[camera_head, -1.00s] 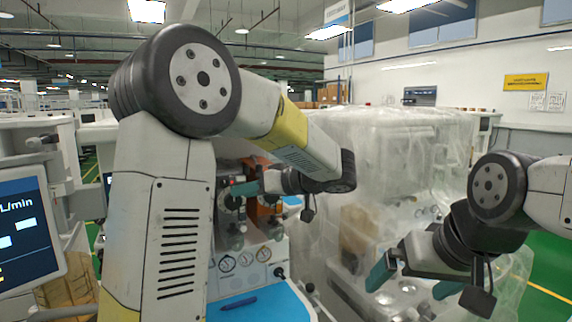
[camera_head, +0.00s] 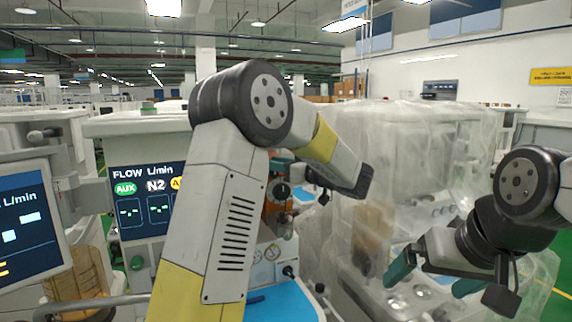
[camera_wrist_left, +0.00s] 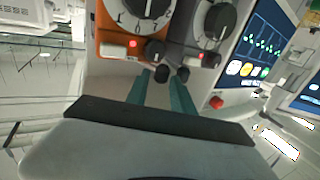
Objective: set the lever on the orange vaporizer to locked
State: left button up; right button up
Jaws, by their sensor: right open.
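The orange vaporizer (camera_head: 272,212) stands on the cart, partly hidden behind my left arm in the head view. I cannot tell the lever's setting. My left gripper (camera_wrist_left: 161,76) is open just below the vaporizer, its teal fingers apart. Small dark knobs show at or beyond its fingertips; contact is unclear. My right gripper (camera_head: 434,278) is open and empty, away at the right.
A grey vaporizer (camera_wrist_left: 197,42) with its own dial stands right beside the orange one. A flow screen (camera_head: 145,205) and a monitor (camera_head: 30,225) are at the left. A plastic-wrapped machine (camera_head: 400,150) stands behind my right gripper. A blue worktop (camera_head: 285,300) lies below.

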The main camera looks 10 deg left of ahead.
pick_arm(q)
grip_shut()
dwell(1.4)
